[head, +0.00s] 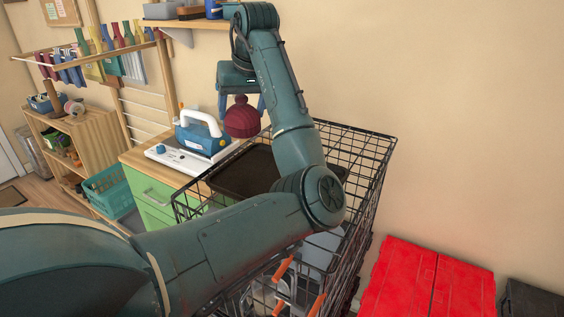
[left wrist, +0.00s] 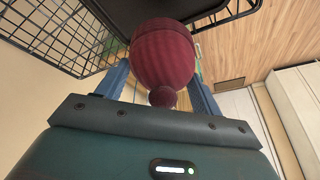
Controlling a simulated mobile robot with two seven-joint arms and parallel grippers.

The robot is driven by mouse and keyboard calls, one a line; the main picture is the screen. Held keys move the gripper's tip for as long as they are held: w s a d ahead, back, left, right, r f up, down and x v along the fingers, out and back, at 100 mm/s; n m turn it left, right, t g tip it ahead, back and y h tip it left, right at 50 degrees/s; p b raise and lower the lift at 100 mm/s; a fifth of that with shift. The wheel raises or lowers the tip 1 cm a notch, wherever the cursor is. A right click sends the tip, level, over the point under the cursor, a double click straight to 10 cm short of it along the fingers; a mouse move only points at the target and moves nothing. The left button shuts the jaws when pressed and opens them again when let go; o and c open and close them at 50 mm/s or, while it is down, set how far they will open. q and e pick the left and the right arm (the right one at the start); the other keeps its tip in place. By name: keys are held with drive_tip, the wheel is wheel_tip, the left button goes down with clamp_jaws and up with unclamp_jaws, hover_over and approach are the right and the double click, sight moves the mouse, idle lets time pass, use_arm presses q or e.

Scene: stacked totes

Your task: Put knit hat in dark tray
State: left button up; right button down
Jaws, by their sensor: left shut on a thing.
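The dark red knit hat (head: 241,120) hangs in my left gripper (head: 241,104). The gripper's blue fingers are shut on it, one on each side. In the left wrist view the hat (left wrist: 164,55) fills the space between the fingers (left wrist: 160,85), its pompom toward the palm. The dark tray (head: 238,178) lies in the top of a black wire basket, in front of and below the hat in the head view. My left arm hides its right part. The hat is in the air, apart from the tray. My right gripper is not in view.
The wire basket (head: 366,150) has raised mesh walls around the tray. A blue machine with a white handle (head: 205,135) stands on a green cabinet (head: 150,197) left of it. A red tote lid (head: 425,285) is at the lower right. A wall shelf (head: 185,23) is above.

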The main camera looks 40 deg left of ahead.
sight(249, 119)
use_arm(q)
drive_tip(key=f, duration=0.4)
drive_tip(key=shift+s+f, duration=0.25)
drive_tip(key=shift+f, duration=0.1)
drive_tip(key=shift+w+f+p, duration=0.1)
drive_tip(key=shift+f+p, duration=0.35)
drive_tip(key=shift+f, duration=1.85)
drive_tip(key=shift+f, duration=0.1)
drive_tip(key=o, duration=1)
drive_tip(key=b+v, duration=0.1)
drive_tip(key=v, duration=1.1)
